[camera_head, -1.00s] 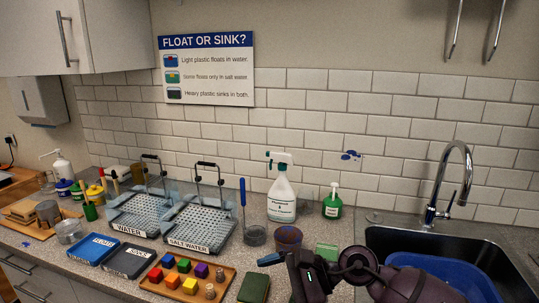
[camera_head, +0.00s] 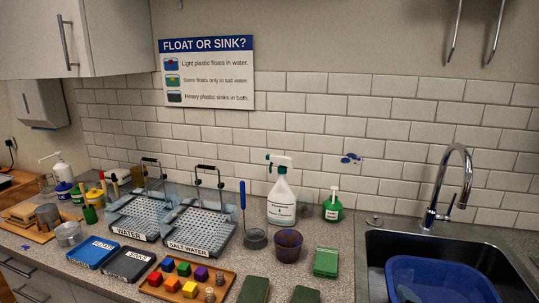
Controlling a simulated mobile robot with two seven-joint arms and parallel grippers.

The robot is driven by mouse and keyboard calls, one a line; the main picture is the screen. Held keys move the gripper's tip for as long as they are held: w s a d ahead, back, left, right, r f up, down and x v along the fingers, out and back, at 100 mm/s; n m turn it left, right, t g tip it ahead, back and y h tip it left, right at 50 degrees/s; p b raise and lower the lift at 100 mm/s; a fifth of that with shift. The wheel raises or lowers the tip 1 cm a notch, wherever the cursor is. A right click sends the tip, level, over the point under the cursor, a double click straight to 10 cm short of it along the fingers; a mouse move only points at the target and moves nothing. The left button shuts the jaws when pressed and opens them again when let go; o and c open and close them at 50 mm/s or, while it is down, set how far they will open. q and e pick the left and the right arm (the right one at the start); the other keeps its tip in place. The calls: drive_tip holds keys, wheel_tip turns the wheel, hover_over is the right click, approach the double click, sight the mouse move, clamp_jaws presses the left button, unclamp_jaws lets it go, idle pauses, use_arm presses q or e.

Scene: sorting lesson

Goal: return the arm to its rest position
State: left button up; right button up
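Neither of my grippers can be made out in the head view. My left arm is not in view.
A tray (camera_head: 196,297) with several coloured cubes stands at the front. Water and salt water racks (camera_head: 205,235) stand behind it. A brown cup (camera_head: 288,246), green sponge (camera_head: 326,262), spray bottle (camera_head: 281,200) and sink with faucet (camera_head: 452,180) are to the right.

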drive_tip(key=s+d+f+m+g, duration=0.2)
drive_tip(key=s+f+m+g, duration=0.4)
drive_tip(key=s, duration=0.5)
drive_tip(key=s+d+f+m+g, duration=0.2)
drive_tip(key=s+f+m+g, duration=0.45)
drive_tip(key=s, duration=0.35)
drive_tip(key=w+f+n+t+y, duration=0.1)
drive_tip(key=w+f+t, duration=0.6)
drive_tip(key=f+t, duration=0.1)
drive_tip(key=shift+d+f, duration=0.15)
drive_tip(key=shift+f, duration=0.7)
